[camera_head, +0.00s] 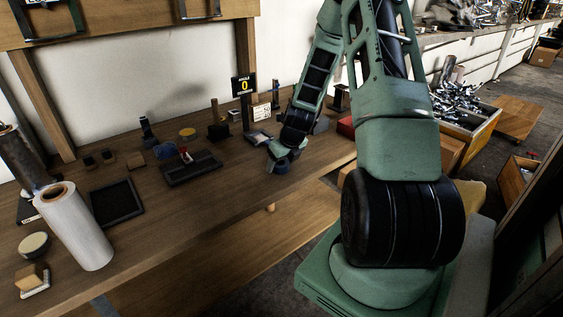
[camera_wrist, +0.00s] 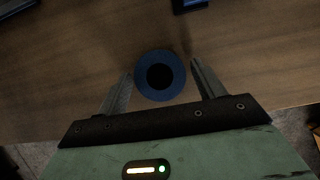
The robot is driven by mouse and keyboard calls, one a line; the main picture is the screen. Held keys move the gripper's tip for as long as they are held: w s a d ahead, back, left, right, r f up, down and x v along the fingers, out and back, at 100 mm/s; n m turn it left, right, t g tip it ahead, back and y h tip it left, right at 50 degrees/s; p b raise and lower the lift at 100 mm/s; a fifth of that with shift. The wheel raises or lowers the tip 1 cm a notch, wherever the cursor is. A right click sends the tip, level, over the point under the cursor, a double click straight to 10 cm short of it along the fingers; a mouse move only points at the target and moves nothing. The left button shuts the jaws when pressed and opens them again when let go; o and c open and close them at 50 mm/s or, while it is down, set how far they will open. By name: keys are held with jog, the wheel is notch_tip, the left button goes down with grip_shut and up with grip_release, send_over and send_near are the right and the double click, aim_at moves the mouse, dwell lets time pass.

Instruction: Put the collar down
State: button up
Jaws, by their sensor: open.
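The collar is a dark blue ring (camera_wrist: 141,76) with a black centre, on or just above the brown wooden bench in the wrist view. My gripper (camera_wrist: 160,88) is open, with one grey finger on each side of the ring. A narrow gap shows between the ring and each finger. The bench lies beyond it; I cannot tell whether the ring rests on the wood. In the head view my gripper (camera_head: 284,160) is low over the front part of the bench, and the collar is too small to make out surely there.
A white roll (camera_head: 75,228) stands at the left of the bench. A black tray (camera_head: 116,203), a dark fixture (camera_head: 191,167) and small blocks lie along the bench. Bare wood lies left of my gripper.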

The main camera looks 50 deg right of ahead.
jog(key=v, duration=1.2)
jog(key=a+r+n+g+y, duration=0.1)
jog(key=a+r+n+y, duration=0.1)
jog(key=a+n, duration=1.05)
jog(key=a+r+n+g+y, duration=0.1)
jog(key=a+r+n, duration=0.2)
jog(key=a+n, duration=1)
jog(key=s+a+r+n+g+h, duration=0.1)
jog(key=s+a+r+n+g, duration=0.1)
jog(key=s+a+n, duration=1.6)
jog(key=n, duration=0.3)
jog(key=shift+a+r, duration=0.15)
jog(key=shift+a, duration=0.1)
